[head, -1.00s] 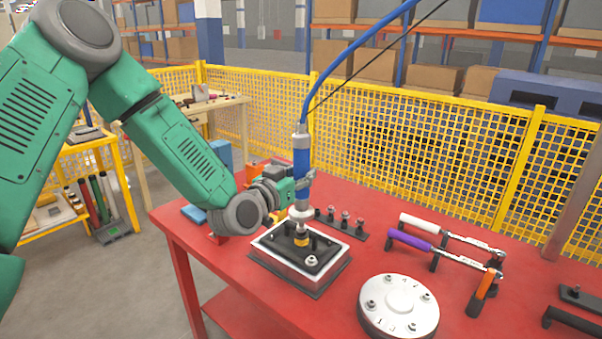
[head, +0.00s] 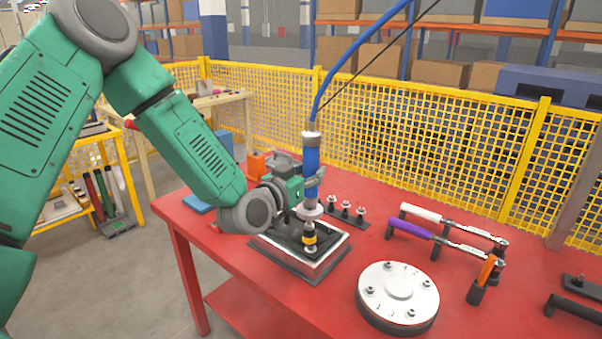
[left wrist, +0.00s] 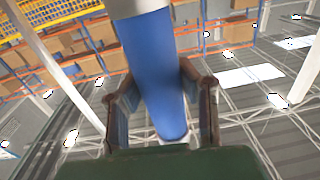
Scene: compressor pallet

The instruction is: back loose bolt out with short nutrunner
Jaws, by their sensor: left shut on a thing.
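My left gripper (head: 314,182) is shut around the blue body of the short nutrunner (head: 311,152), which hangs nearly upright from a blue hose. In the left wrist view, the nutrunner (left wrist: 155,70) passes between the two fingers (left wrist: 163,100). I cannot tell whether the socket touches a bolt. My right gripper is not in view.
A round silver flange (head: 398,292) with several bolts sits on the red table (head: 255,290) in front. Behind the block is a rack of bolts (head: 346,210). White-handled (head: 420,212) and purple-handled (head: 410,229) wrenches rest at right. A yellow mesh fence (head: 420,150) stands behind.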

